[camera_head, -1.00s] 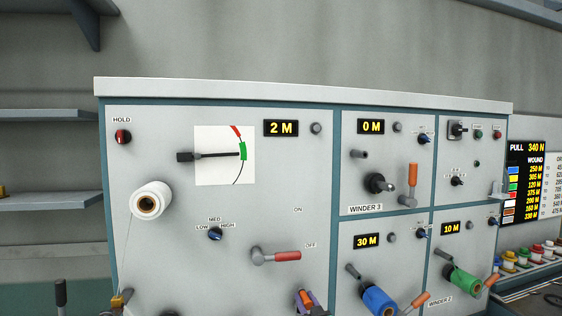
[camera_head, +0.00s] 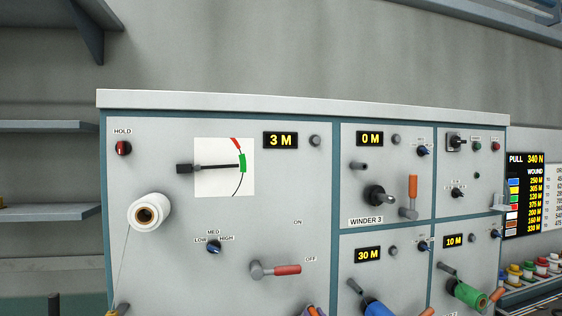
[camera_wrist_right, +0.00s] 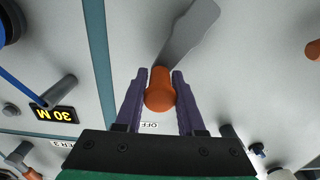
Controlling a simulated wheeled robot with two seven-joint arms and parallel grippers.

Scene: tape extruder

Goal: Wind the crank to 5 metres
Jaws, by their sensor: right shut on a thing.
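The main panel's display (camera_head: 280,140) reads 3 M. An orange crank handle (camera_wrist_right: 161,90) sits between the purple fingers of my right gripper (camera_wrist_right: 161,78) in the right wrist view, and the gripper is shut on it. The rest of the crank is cut off there. The gauge needle (camera_head: 215,167) points at the green band (camera_head: 242,163). My left gripper is not in view.
A white spool (camera_head: 149,212) with a thread running down is at the left of the panel. Winder 3's orange handle (camera_head: 413,187), a blue spool (camera_head: 375,308) and a green spool (camera_head: 468,295) are on the right. The red lever projects just above the gripper.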

